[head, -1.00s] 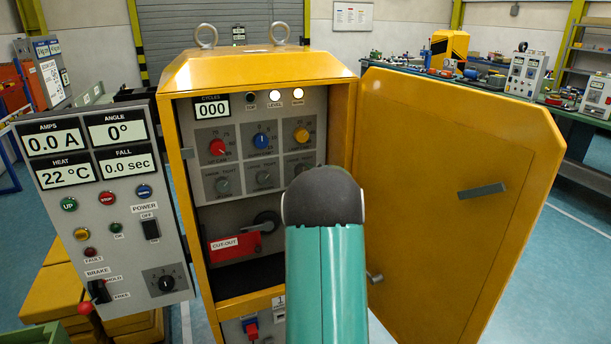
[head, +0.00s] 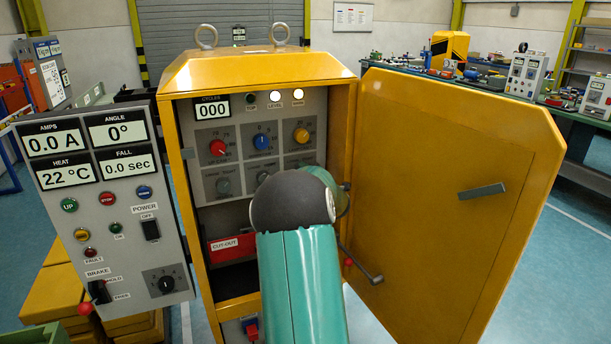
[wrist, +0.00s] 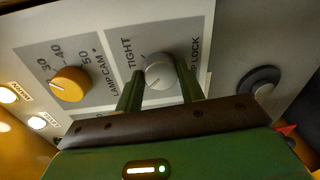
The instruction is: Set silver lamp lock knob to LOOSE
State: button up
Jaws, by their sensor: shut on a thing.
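The silver lamp lock knob (wrist: 158,74) shows in the wrist view on a grey plate, with the word TIGHT to its left and a partly covered LOCK label to its right. My gripper (wrist: 160,70) has its two green fingers on either side of the knob, shut on it. The LOOSE label is not visible, and I cannot tell exactly where the knob points. In the head view my arm hides the knob and my gripper, at the right of the lower knob row in the open yellow cabinet (head: 250,68).
The yellow lamp cam knob (wrist: 70,84) is beside the silver one; it also shows in the head view (head: 301,135). A dark round fitting (wrist: 258,82) is on the other side. The open cabinet door (head: 450,180) stands right of my arm, the control panel (head: 105,210) left.

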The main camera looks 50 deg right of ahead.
jog(key=shift+n, duration=0.5)
jog(key=o, duration=1)
jog(key=f+v, duration=0.1)
jog(key=v, duration=1.2)
jog(key=shift+s+a+r, duration=0.3)
jog(key=shift+s+r, duration=0.05)
jog(key=shift+r, duration=0.1)
